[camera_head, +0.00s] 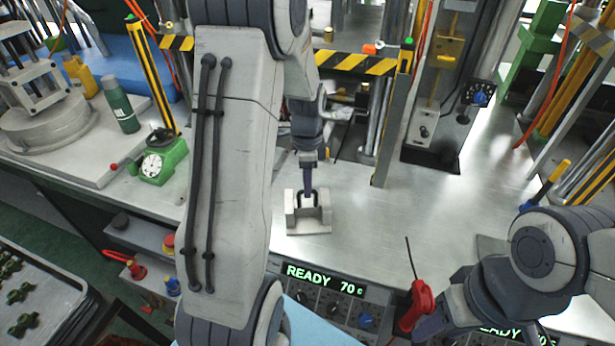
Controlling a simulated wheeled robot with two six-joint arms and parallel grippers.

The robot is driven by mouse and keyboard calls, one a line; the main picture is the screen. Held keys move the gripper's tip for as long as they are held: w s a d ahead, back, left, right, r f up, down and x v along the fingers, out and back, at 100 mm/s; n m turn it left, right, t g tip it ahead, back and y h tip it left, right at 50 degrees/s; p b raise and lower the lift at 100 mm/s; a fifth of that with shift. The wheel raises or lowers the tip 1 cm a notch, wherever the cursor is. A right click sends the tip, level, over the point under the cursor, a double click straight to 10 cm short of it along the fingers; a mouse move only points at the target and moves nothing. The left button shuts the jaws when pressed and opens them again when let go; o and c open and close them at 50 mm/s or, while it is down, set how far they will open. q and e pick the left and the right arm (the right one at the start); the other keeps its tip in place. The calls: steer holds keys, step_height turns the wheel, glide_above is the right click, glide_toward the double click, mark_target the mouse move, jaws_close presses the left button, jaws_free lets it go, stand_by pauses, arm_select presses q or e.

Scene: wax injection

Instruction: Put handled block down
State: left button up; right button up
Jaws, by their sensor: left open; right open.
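The handled block (309,222), light grey with a dark upright handle, sits upright on the metal tabletop in the middle of the view. My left gripper (307,186) is open, pointing down right at the handle. Its fingertips overlap the handle in the picture, so I cannot tell whether they touch it. My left arm hides much of the table to the left of the block. My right gripper (424,326) is open at the lower right, well away from the block, beside a red-handled tool with a thin black rod (415,305).
Control panels with green READY displays (322,279) run along the table's front edge. A green dial gauge (163,160) and a green bottle (122,107) stand at left. Black-and-yellow striped bars (355,64) cross behind the block. The tabletop right of the block is clear.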

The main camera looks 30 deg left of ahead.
arm_select(q)
steer(key=shift+r, duration=1.25)
steer(key=s+d+r+n, duration=0.1)
steer(key=s+d+r, duration=0.25)
steer(key=d, duration=0.65)
steer(key=s+d+r, duration=0.2)
steer(key=s+d, duration=0.3)
steer(key=d, duration=0.4)
steer(key=s+d+n, duration=0.1)
steer(key=s+d, duration=0.2)
steer(key=s, duration=0.3)
steer(key=s+d+n+h, duration=0.1)
steer(key=s+d, duration=0.2)
steer(key=s, duration=0.3)
steer(key=shift+s+d+r, duration=0.3)
steer(key=shift+d+r, duration=0.1)
steer(key=shift+r, duration=0.05)
